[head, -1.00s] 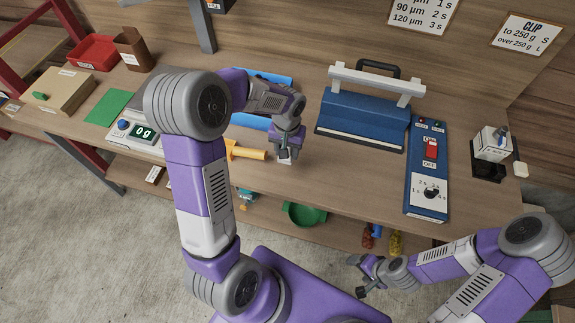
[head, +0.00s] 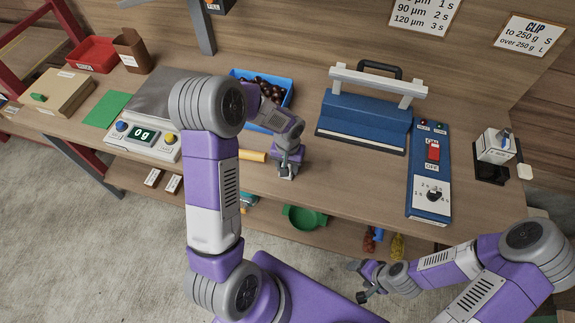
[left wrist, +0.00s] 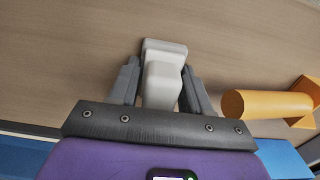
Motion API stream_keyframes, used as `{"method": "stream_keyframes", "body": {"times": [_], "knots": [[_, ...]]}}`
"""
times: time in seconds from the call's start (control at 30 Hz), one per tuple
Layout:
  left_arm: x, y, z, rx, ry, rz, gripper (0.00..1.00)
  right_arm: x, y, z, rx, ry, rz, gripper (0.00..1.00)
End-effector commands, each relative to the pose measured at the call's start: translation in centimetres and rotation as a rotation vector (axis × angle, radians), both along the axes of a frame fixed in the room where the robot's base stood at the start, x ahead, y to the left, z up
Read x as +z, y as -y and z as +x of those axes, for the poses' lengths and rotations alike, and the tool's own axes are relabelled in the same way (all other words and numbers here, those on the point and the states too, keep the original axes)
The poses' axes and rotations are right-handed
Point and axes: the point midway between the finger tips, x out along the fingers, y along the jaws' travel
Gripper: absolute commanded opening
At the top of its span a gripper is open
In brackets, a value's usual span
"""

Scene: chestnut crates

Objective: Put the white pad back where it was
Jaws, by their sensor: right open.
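The white pad (left wrist: 165,52) is a small block with a wider end and a narrower, handle-like part, seen in the left wrist view. My left gripper (left wrist: 160,88) has its fingers on both sides of the narrower part, shut on it. In the head view my left gripper (head: 287,172) is low over the front of the bench, right of the yellow handle; it mostly hides the pad. I cannot tell whether the pad touches the bench. My right gripper (head: 362,281) is open and empty, in front of the bench at lower right.
The yellow handle (head: 252,156) lies close beside my left gripper. A blue bin of chestnuts (head: 284,99) is behind it, a scale (head: 153,147) to the left. The blue sealer (head: 362,122) and switch panel (head: 429,190) stand right. Bare bench lies between gripper and panel.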

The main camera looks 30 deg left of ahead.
Motion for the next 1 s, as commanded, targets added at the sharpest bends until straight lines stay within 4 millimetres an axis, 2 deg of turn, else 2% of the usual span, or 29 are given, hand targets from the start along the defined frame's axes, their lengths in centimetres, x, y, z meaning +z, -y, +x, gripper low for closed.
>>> {"method": "stream_keyframes", "body": {"times": [0.03, 0.13, 0.53, 0.67, 1.0], "knots": [[0.0, 0.0, 0.0, 0.000, 0.000, 0.000, 0.56, 0.0, 0.0, 0.0, 0.000, 0.000, 0.000, 0.72], [0.0, 0.0, 0.0, 0.000, 0.000, 0.000, 0.71, 0.0, 0.0, 0.0, 0.000, 0.000, 0.000, 0.72], [0.6, 0.0, 0.0, 0.000, -0.001, 0.000, 0.72, 0.6, 0.0, 0.0, 0.000, 0.000, 0.000, 0.72], [2.8, -0.1, 0.1, 0.001, 0.004, 0.001, 0.72, 0.9, 0.0, 0.0, 0.000, 0.000, 0.000, 0.72], [10.0, 0.0, 0.0, 0.000, 0.003, 0.000, 0.72, 2.0, 0.0, 0.0, 0.000, 0.000, 0.000, 0.72]]}}
